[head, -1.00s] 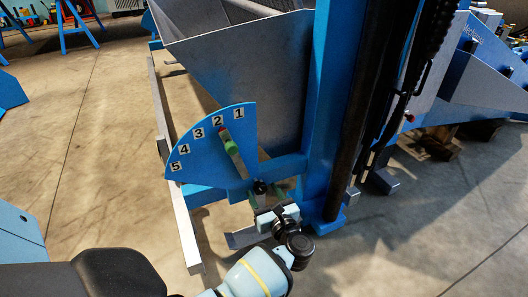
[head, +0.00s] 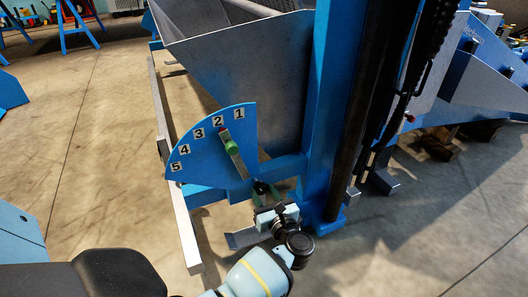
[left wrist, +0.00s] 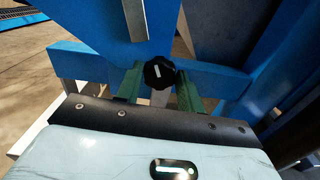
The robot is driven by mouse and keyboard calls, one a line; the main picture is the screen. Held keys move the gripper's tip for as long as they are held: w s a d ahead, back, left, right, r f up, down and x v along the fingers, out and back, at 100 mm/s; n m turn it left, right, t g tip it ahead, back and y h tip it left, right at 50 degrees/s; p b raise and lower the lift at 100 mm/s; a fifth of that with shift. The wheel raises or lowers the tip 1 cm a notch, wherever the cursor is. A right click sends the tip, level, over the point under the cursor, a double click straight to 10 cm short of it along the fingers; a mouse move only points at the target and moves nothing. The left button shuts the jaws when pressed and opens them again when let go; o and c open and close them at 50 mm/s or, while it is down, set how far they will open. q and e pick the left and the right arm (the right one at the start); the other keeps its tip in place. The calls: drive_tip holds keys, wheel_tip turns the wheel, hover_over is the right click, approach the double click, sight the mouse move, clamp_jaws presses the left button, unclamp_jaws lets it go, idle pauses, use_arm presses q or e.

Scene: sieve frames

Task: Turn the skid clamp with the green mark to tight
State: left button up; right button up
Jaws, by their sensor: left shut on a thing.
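A black knob (head: 262,187) sits at the foot of a blue numbered quadrant plate. In the left wrist view the knob (left wrist: 158,73) is lobed and has a white line on its face, close to upright. My left gripper (head: 265,192) has its green fingers on either side of the knob and is shut on it. The fingers also show in the left wrist view (left wrist: 159,87). I see no green mark on the knob. My right gripper is out of view.
The blue quadrant plate (head: 205,165) carries numbers 1 to 5. A grey hopper (head: 245,75) stands behind it and a blue upright post (head: 325,110) to its right. A pale rail (head: 178,185) runs on the left. Concrete floor (head: 100,150) is open farther left.

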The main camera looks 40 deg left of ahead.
use_arm(q)
drive_tip(key=shift+m, duration=1)
drive_tip(key=m+p, duration=0.1)
drive_tip(key=m, duration=0.2)
drive_tip(key=shift+m, duration=0.3)
drive_tip(key=m+p, duration=0.1)
drive_tip(key=m, duration=0.4)
drive_tip(key=m+p, duration=0.1)
drive_tip(key=m, duration=0.3)
drive_tip(key=m+p, duration=0.1)
drive_tip(key=m, duration=0.3)
drive_tip(key=shift+f, duration=0.1)
drive_tip(key=m, duration=0.3)
drive_tip(key=shift+p, duration=0.4)
drive_tip(key=shift+m, duration=0.5)
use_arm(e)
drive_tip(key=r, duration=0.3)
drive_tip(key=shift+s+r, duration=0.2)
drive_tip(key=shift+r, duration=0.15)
use_arm(q)
drive_tip(key=shift+f, duration=0.1)
